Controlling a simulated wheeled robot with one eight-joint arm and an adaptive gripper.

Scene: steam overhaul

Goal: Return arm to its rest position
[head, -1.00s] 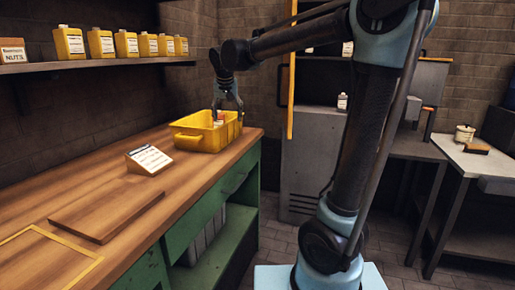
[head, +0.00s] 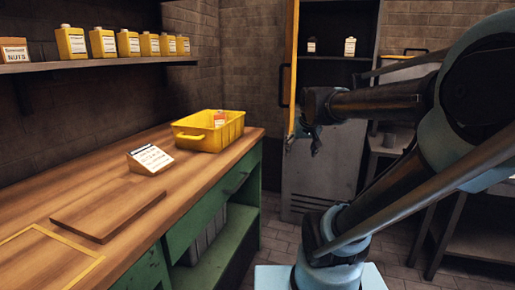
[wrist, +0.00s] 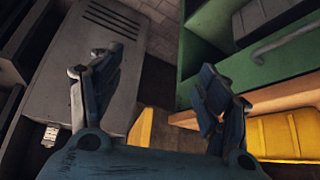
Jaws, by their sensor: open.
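My gripper (wrist: 155,105) is open and empty in the wrist view, its two fingers wide apart. In the head view my gripper (head: 302,140) hangs in the air to the right of the bench, in front of the grey locker, and looks small and dark there. The yellow tote (head: 232,130) sits on the wooden bench with a small red-and-white item (head: 219,119) inside. Part of the tote also shows at the right of the wrist view (wrist: 285,135). My gripper is apart from it.
The wooden bench (head: 95,255) carries a label stand (head: 150,160) and a board (head: 108,208). A shelf (head: 100,65) above holds several yellow bottles. The grey locker (head: 315,175) stands open behind my gripper, its yellow-edged door (head: 291,70) upright nearby. Floor is clear between bench and locker.

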